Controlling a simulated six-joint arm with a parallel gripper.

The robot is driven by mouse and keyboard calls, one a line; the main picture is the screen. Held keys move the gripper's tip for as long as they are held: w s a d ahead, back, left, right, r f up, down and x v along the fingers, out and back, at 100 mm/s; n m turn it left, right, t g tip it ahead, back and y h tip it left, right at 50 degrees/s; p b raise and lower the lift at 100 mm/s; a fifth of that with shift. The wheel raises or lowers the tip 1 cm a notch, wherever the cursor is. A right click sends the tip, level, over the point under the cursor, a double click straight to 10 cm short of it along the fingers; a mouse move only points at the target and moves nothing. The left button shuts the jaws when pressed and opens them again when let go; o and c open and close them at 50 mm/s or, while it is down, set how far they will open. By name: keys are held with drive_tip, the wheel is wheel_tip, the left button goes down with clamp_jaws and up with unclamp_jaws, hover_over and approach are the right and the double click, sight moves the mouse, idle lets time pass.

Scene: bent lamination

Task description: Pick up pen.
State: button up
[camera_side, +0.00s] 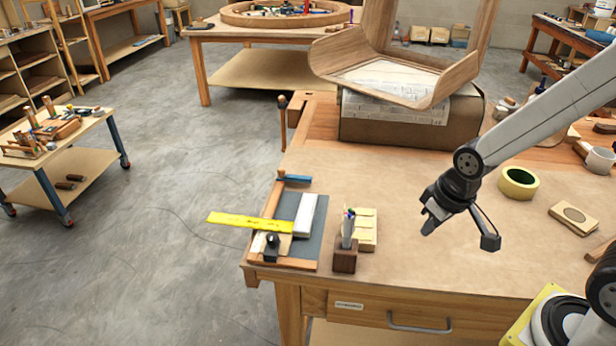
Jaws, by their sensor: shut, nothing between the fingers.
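Pens (349,214) stand upright in a small holder with a dark wooden base (344,262) near the front edge of the workbench. They are too small to tell apart. My gripper (427,222) is above the bench, to the right of the holder and apart from it.
A pale block stack (366,230) stands just behind the holder. A dark mat (310,245) with a yellow ruler (250,223) and white block lies left. A bent-wood frame (400,97) rests on a brown box at the back. A tape roll (518,184) lies right.

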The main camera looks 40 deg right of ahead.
drive_tip(key=o, duration=1)
drive_tip(key=shift+c, duration=0.2)
drive_tip(key=n+g, duration=0.3)
drive_tip(key=n, duration=1.8)
approach(350, 213)
drive_tip(key=f, duration=0.5)
drive_tip(key=shift+d+f, duration=0.2)
drive_tip(key=shift+f, duration=0.2)
drive_tip(key=shift+f, duration=0.15)
drive_tip(key=shift+f, duration=1.2)
